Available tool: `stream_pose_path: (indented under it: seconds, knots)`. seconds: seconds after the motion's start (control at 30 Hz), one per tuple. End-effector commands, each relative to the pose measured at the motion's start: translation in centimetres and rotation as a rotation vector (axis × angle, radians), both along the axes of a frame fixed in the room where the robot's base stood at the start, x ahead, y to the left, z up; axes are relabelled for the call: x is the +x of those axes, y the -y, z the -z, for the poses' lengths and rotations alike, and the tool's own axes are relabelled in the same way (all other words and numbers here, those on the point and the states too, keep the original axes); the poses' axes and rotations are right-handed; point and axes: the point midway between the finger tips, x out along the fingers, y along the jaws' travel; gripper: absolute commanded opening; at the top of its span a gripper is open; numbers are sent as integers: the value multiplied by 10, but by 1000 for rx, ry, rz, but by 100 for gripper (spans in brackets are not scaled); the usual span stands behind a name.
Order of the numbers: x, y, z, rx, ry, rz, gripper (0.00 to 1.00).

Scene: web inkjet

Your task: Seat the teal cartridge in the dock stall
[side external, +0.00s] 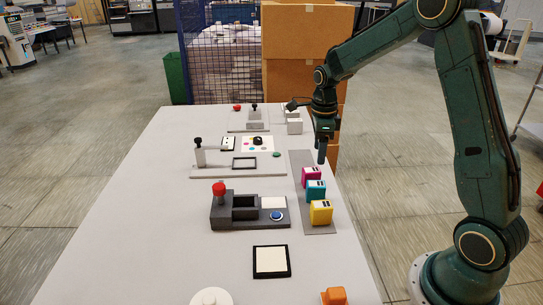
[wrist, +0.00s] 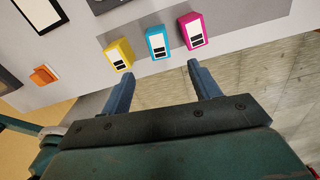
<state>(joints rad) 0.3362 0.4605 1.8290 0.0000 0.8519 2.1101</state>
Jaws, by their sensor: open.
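The teal cartridge (side external: 316,191) stands on a grey strip between a magenta cartridge (side external: 311,175) and a yellow cartridge (side external: 321,212). The teal one also shows in the wrist view (wrist: 158,43), in the middle of the row, with a pale label and dark marks. The dark grey dock (side external: 240,226) is left of the row, with an open stall (side external: 244,208), a red knob and a blue button. My gripper (side external: 321,158) hangs above the far end of the strip. In the wrist view my gripper (wrist: 163,82) is open and empty, its fingers apart from the cartridges.
A black-framed white pad (side external: 271,262) lies in front of the dock. An orange block (side external: 333,296) and a white round object (side external: 211,297) are at the near edge. Fixtures with upright posts (side external: 199,155) stand farther back. The table's left side is clear.

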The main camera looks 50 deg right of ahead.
Motion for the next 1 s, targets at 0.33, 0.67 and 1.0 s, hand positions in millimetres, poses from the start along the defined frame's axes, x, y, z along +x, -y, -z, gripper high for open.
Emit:
stream_pose_path:
  seconds: [0.33,0.67,1.0]
  knots:
    - [-1,-1,52,1,-3,-1,62]
    - [-1,0,66,0,0,-1,62]
    - [-3,-2,85,2,-4,-2,62]
